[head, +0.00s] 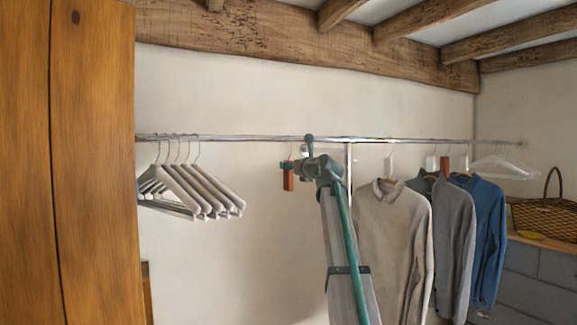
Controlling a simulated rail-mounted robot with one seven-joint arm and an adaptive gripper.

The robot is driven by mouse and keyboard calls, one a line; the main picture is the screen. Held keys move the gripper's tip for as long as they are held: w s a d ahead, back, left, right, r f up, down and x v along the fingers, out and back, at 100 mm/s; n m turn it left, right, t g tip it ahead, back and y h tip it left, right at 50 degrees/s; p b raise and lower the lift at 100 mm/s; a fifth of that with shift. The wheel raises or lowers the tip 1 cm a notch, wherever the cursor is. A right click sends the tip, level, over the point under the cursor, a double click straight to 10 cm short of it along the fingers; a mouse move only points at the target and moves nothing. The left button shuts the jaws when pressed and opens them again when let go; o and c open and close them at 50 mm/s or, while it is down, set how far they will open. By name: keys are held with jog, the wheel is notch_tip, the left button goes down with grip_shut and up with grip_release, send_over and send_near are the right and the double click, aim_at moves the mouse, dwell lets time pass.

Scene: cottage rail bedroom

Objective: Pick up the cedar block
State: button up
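A small reddish-brown block, which looks like the cedar block (288,182), hangs upright below the metal rail by a thin hook. My gripper (286,165) is at the block's upper part, just under the rail, with my arm coming up from below right. The fingers are very small here, so I cannot tell whether they touch or close on the block. Another reddish-brown piece (445,166) shows among the shirt hangers farther right.
The rail (250,137) runs across the wall. Several pale hangers (190,190) hang at left, beside a wooden panel (90,160). A beige shirt (392,240), grey shirt (452,240) and blue shirt (487,235) hang at right. A wicker basket (545,218) stands at far right.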

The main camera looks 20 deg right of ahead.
jog(key=w, duration=0.1)
jog(key=w+p, duration=0.1)
jog(key=shift+w+r, duration=0.2)
jog(key=shift+w, duration=0.15)
jog(key=shift+w+a+f, duration=0.1)
jog(key=shift+w+f, duration=0.05)
jog(key=shift+w, duration=0.05)
grip_shut()
